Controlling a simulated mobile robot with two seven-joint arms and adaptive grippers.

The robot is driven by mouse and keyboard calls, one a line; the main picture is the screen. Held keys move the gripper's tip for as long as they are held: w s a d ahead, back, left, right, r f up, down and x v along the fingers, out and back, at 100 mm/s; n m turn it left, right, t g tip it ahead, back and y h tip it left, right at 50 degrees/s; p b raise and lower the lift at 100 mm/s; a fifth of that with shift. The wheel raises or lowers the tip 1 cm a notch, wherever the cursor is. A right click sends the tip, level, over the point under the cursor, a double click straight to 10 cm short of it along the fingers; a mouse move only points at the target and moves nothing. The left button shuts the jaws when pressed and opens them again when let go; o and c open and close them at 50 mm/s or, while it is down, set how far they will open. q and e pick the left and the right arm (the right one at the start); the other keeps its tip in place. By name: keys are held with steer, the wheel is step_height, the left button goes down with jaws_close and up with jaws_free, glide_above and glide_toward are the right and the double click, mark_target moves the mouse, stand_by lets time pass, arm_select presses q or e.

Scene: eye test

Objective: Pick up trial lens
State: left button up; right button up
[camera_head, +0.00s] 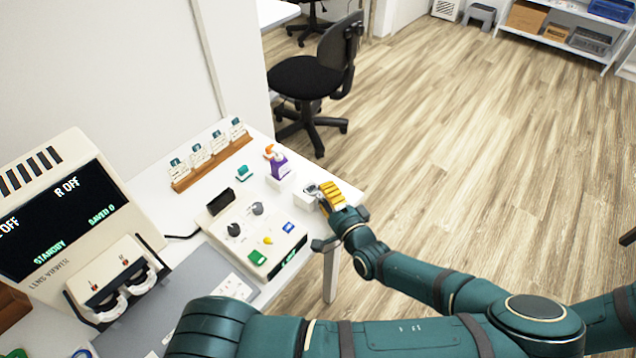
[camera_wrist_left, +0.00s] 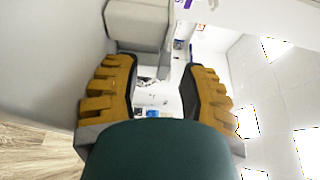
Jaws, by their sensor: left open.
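My left gripper (camera_head: 328,194) is over the far right corner of the white table (camera_head: 345,184) in the head view, beside a small grey item (camera_head: 311,189). In the left wrist view its two yellow-and-black fingers (camera_wrist_left: 158,68) stand apart with a gap between them. Small grey and white shapes (camera_wrist_left: 148,82) show past that gap, too small to name. I cannot pick out the trial lens for certain in either view; the fingers may hide part of it. My right gripper is not in view.
A wooden card rack (camera_head: 212,164) is behind. A screen device (camera_head: 75,215) stands left. A black chair (camera_head: 305,77) is beyond the table.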

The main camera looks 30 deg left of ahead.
arm_select(q)
steer(key=shift+a+r, duration=0.1)
steer(key=shift+a, duration=0.3)
steer(key=shift+o, duration=0.2)
steer(key=shift+d, duration=0.1)
steer(key=shift+s, duration=0.1)
jaws_close()
